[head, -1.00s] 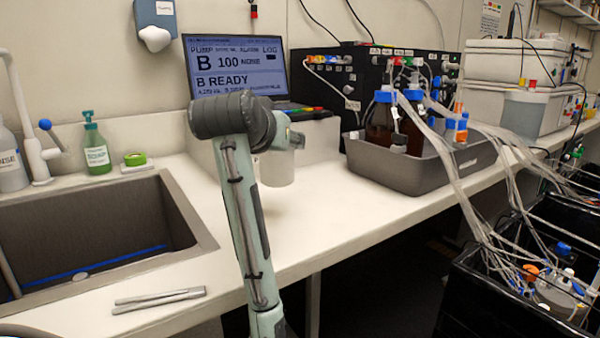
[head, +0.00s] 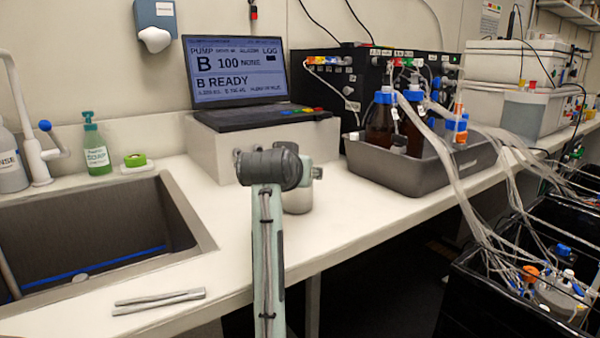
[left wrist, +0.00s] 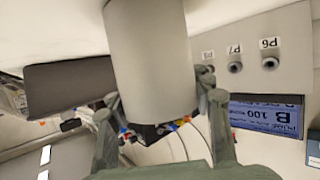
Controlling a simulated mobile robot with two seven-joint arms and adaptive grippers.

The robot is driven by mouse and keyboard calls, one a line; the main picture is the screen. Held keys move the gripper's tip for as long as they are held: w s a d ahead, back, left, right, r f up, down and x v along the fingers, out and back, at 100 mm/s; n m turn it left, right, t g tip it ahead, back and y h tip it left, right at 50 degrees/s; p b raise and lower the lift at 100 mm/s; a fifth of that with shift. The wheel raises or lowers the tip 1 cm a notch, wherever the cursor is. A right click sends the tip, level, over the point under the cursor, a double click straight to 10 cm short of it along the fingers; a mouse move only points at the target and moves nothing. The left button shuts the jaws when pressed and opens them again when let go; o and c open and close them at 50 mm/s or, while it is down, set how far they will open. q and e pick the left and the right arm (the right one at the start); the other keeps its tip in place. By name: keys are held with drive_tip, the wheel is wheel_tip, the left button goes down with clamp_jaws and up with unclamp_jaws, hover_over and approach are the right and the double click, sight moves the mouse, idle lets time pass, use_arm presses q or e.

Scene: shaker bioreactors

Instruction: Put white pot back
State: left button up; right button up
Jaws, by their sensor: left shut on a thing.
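The white pot (head: 297,202), a plain pale cylinder, is partly hidden behind my left arm in the head view. It looks close over the counter in front of the laptop stand, but I cannot tell whether it touches the counter. In the left wrist view the pot (left wrist: 148,50) fills the top middle, and my left gripper (left wrist: 162,98) has a finger on each side, shut on it. In the head view my arm hides most of this gripper. My right gripper is not in view.
The laptop (head: 238,75) sits on a white stand (head: 215,150) behind the pot. A grey tray (head: 420,178) with brown bottles is to the right. The sink (head: 95,230) and metal tweezers (head: 160,300) are to the left. The counter (head: 375,215) before the tray is clear.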

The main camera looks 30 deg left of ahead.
use_arm(q)
drive_tip(key=shift+f, duration=0.2)
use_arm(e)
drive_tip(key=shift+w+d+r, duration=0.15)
use_arm(q)
drive_tip(key=o, duration=1.1)
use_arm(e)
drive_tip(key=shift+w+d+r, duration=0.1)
use_arm(q)
drive_tip(key=shift+r, duration=0.25)
drive_tip(key=b+v, duration=0.2)
drive_tip(key=v, duration=1)
drive_tip(key=shift+b, duration=0.3)
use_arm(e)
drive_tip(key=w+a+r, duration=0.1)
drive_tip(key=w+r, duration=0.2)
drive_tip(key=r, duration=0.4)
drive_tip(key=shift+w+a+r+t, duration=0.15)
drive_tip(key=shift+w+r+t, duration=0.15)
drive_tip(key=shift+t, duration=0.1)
